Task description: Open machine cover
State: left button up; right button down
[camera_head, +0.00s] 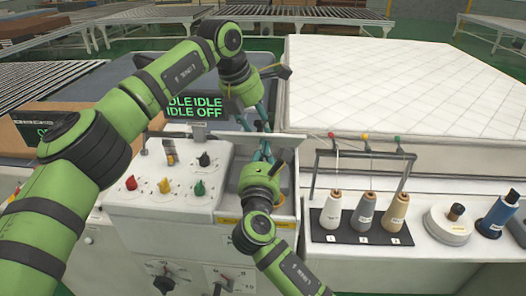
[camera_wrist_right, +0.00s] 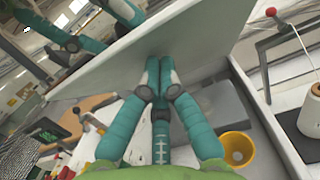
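The machine cover (camera_head: 222,146) is a flat light-grey panel on top of the white machine (camera_head: 150,215). It is raised and tilted, and it shows as a large slanted plate in the right wrist view (camera_wrist_right: 205,45). My right gripper (camera_head: 266,158) is in front of and under the panel. Its teal fingers (camera_wrist_right: 158,68) are drawn together, with their tips at the panel's underside and nothing visible between them. My left gripper (camera_head: 263,122) is behind the panel's upper edge. Its teal fingers show beyond that edge in the right wrist view (camera_wrist_right: 125,12), but their opening is unclear.
Knobs, including a red one (camera_head: 131,183), stand on the machine's top. A dark screen (camera_head: 195,107) is behind. To the right are thread cones (camera_head: 333,210) on a rack and a white mattress (camera_head: 400,85). A yellow cup-like part (camera_wrist_right: 237,147) sits in the machine's opening.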

pick_arm(q)
jog(key=shift+s+d+f, duration=0.1)
jog(key=shift+s+f, duration=0.05)
jog(key=shift+f, duration=0.3)
pick_arm(e)
jog(key=shift+w+d+r, duration=0.15)
jog(key=shift+r, duration=0.15)
pick_arm(q)
jog(key=shift+r, duration=0.1)
